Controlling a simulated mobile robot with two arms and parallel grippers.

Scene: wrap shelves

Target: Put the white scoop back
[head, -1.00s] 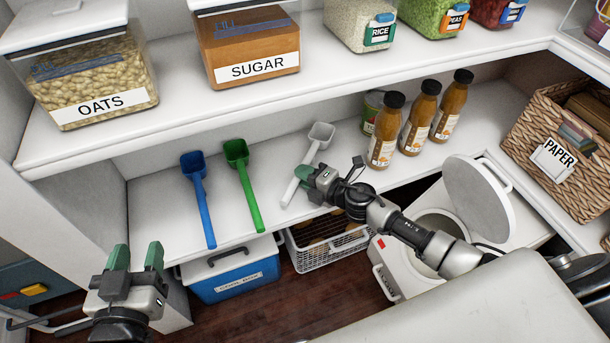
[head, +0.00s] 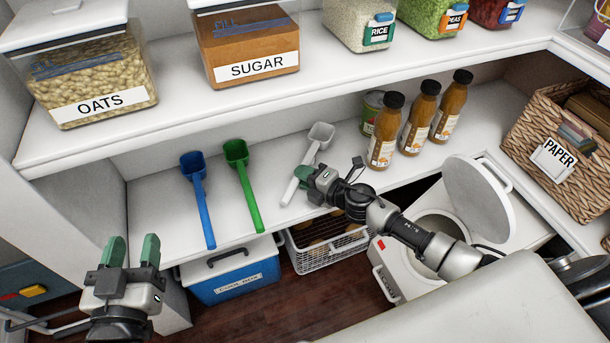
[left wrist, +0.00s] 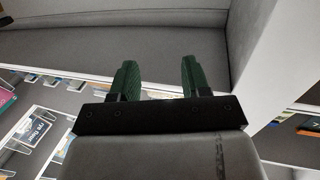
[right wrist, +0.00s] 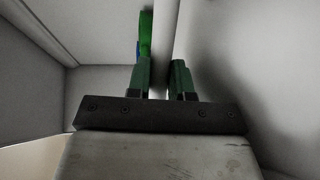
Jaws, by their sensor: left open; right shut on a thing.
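The white scoop (head: 320,136) lies on the lower shelf, right of the green scoop, with its bowl toward the back and its handle toward the front. My right gripper (head: 302,173) is shut on its handle; the jaws cover part of the handle. In the right wrist view, a pale strip shows between the green fingers of the right gripper (right wrist: 160,80). My left gripper (head: 134,250) is open and empty at the lower left, in front of the shelf. It also shows open in the left wrist view (left wrist: 158,80).
A blue scoop (head: 197,190) and a green scoop (head: 245,180) lie on the lower shelf to the left. Several brown bottles (head: 384,140) and a can (head: 372,102) stand to the right. A white bin (head: 395,262) with a raised lid is below right.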

